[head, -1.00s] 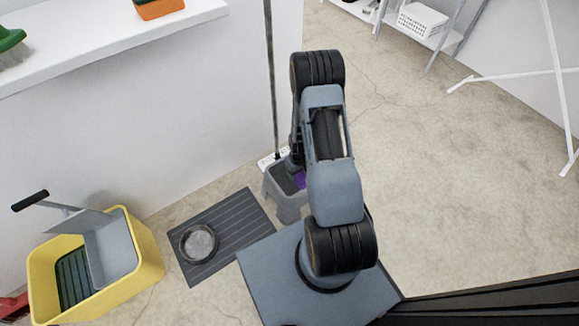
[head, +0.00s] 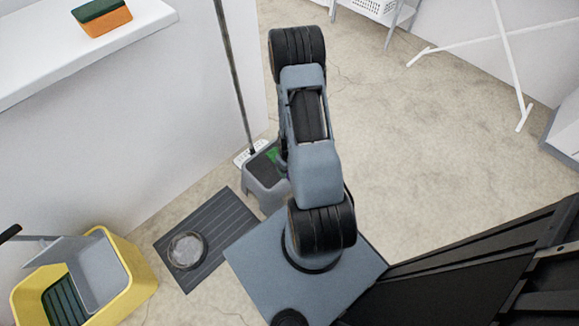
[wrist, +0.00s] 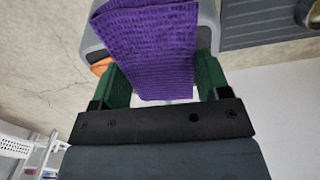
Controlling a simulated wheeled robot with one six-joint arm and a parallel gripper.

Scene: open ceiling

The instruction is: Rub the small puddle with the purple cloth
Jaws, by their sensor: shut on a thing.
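The purple cloth (wrist: 150,45) hangs between the green fingers of my gripper (wrist: 160,66) in the wrist view. My gripper is shut on it, and the cloth hides much of what is behind. In the head view my arm hides most of my gripper; only a bit of green (head: 272,155) shows beside the arm, over the grey step stool (head: 266,194). I cannot see a puddle in either view.
A mop (head: 234,85) leans by the white wall near the stool. A grey ribbed mat (head: 225,222) with a metal bowl (head: 187,250) lies left of it. A yellow bucket (head: 130,270) stands farther left. Open floor (head: 440,150) lies to the right; a white rack (head: 512,65) stands beyond.

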